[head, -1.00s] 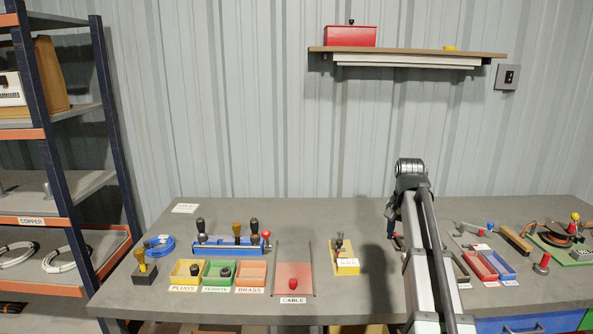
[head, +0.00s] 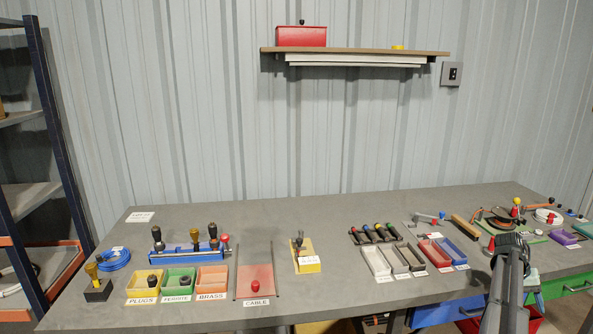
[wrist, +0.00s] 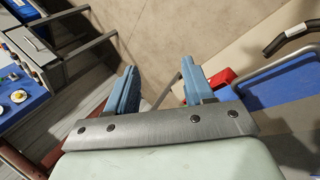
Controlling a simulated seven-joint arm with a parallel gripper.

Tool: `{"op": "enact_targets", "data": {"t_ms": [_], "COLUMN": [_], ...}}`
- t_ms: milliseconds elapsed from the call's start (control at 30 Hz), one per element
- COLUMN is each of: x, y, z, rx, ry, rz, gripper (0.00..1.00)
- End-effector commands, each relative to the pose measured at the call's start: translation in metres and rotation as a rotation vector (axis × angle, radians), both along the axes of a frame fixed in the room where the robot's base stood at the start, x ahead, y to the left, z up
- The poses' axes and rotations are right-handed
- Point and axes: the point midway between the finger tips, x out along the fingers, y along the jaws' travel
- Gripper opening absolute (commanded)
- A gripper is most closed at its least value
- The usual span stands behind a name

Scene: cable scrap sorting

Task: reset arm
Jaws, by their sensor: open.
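My gripper (wrist: 160,90) shows in the wrist view with its two blue fingers spread apart and nothing between them. In the head view my arm stands at the lower right, in front of the bench's right part. The gripper's fingers are hidden in that view. The grey bench (head: 340,215) holds a yellow PLUGS bin (head: 140,293), a green FERRITE bin (head: 172,290) and an orange BRASS bin (head: 212,272). A red CABLE panel (head: 254,275) lies beside them.
A blue rack (head: 185,255) with several handled tools stands behind the bins. Right of centre are open trays (head: 375,258) and several dark-handled tools (head: 375,233). A shelf (head: 350,50) with a red box (head: 300,37) hangs above. The bench's back middle is clear.

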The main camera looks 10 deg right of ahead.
Motion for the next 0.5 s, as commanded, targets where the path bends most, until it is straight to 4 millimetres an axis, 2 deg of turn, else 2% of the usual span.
{"op": "enact_targets", "data": {"t_ms": [33,200,300,400,500], "x": [-0.024,-0.102,-0.146,-0.186,-0.216], "y": [-0.022,-0.078,-0.104,-0.121,-0.129], "z": [-0.015,-0.057,-0.079,-0.101,-0.123], "rx": [0.002,0.020,0.043,0.074,0.107], "ry": [0.048,0.211,0.302,0.382,0.447], "rz": [0.003,0.045,0.071,0.100,0.132], "gripper": [0.52,0.52,0.52,0.52,0.52]}}
